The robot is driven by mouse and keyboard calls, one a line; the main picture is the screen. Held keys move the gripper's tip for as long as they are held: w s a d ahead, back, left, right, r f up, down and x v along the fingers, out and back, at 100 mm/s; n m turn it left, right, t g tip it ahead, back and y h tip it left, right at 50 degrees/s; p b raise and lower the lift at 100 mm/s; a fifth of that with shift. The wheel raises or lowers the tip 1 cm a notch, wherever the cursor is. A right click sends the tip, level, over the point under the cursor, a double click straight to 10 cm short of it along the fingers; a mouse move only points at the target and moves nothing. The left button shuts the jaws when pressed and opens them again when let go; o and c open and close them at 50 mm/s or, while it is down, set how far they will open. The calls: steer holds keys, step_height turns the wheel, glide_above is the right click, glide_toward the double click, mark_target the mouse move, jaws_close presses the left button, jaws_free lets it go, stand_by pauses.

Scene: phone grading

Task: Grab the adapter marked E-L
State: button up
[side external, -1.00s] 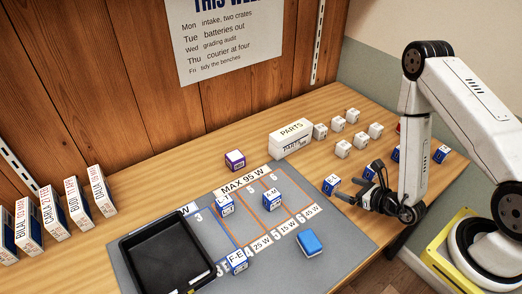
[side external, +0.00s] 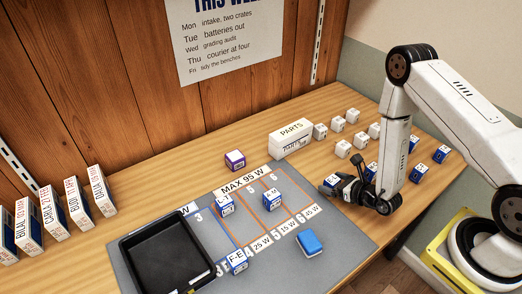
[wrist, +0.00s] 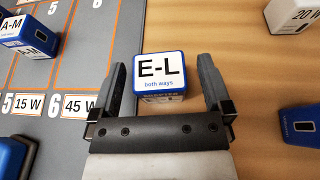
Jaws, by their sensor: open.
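The adapter marked E-L (wrist: 160,72) is a blue block with a white top face reading "E-L, both ways". It stands on the wood just beyond the mat's right edge. My gripper (wrist: 163,85) is open, one finger on each side of the adapter, with a gap visible on the left and the right. In the side view, the adapter (side external: 331,181) sits at the tips of my gripper (side external: 342,187), which partly covers it.
The grey mat (side external: 345,245) holds a black tray (side external: 150,285), adapters F-E (side external: 237,262) and A-M (side external: 272,199), and a blue block (side external: 309,243). A white PARTS box (side external: 291,138) and several white cubes (side external: 339,124) stand behind. More blue blocks (side external: 418,174) are at right.

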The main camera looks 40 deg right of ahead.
steer(key=shift+x, duration=0.75)
steer(key=c, duration=1.3)
